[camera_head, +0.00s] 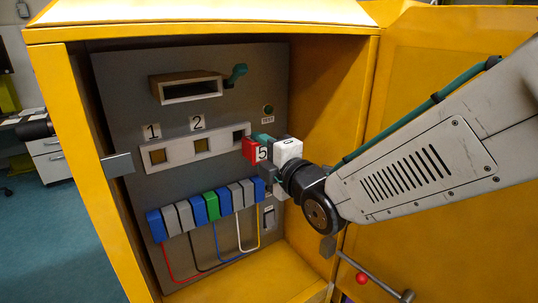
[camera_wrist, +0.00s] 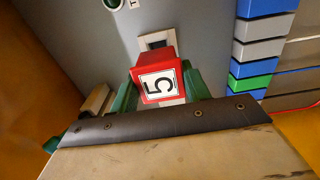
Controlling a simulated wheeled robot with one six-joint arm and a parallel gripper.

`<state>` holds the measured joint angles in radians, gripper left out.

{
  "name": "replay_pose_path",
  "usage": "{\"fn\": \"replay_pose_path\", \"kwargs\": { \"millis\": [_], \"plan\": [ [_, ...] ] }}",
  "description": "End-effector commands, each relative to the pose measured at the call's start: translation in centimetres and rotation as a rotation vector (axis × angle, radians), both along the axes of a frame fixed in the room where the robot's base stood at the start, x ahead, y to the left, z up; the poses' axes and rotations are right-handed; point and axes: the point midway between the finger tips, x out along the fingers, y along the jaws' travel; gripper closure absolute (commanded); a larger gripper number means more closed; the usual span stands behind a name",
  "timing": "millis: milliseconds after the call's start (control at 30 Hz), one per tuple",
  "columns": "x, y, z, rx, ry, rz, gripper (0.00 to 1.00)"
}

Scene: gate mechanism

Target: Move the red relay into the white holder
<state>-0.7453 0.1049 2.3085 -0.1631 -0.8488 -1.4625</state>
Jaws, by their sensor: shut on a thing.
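The red relay (camera_head: 252,150) is a small block with a white label reading 5. In the wrist view, the relay (camera_wrist: 157,80) sits between the green fingers of my gripper (camera_wrist: 160,92), which is shut on it. My gripper (camera_head: 265,152) is at the right end of the white holder (camera_head: 180,151), a pale strip on the grey panel with square slots. In the wrist view, the holder's end (camera_wrist: 153,39) with a dark opening shows just beyond the relay. I cannot tell whether the relay touches the holder.
A yellow cabinet (camera_head: 328,110) surrounds the grey panel (camera_head: 120,90). Labels 1 and 2 are above the holder. Below is a row of blue, grey and green blocks (camera_head: 212,206) with coloured wires. A boxed slot (camera_head: 187,88) with a teal lever (camera_head: 236,74) is above.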

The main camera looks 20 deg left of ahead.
Motion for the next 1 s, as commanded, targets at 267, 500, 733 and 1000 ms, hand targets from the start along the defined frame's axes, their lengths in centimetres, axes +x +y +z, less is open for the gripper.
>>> {"fn": "replay_pose_path", "kwargs": {
  "millis": [267, 500, 733, 1000],
  "plan": [
    [1.5, 1.5, 0.0, 0.001, -0.001, -0.002, 0.77],
    [2.0, 2.1, 0.0, 0.001, -0.001, -0.003, 0.77],
    [2.2, 2.4, 0.1, 0.002, -0.001, -0.003, 0.77],
    [2.2, 2.4, 0.1, 0.001, -0.001, -0.003, 0.77]
  ]
}}
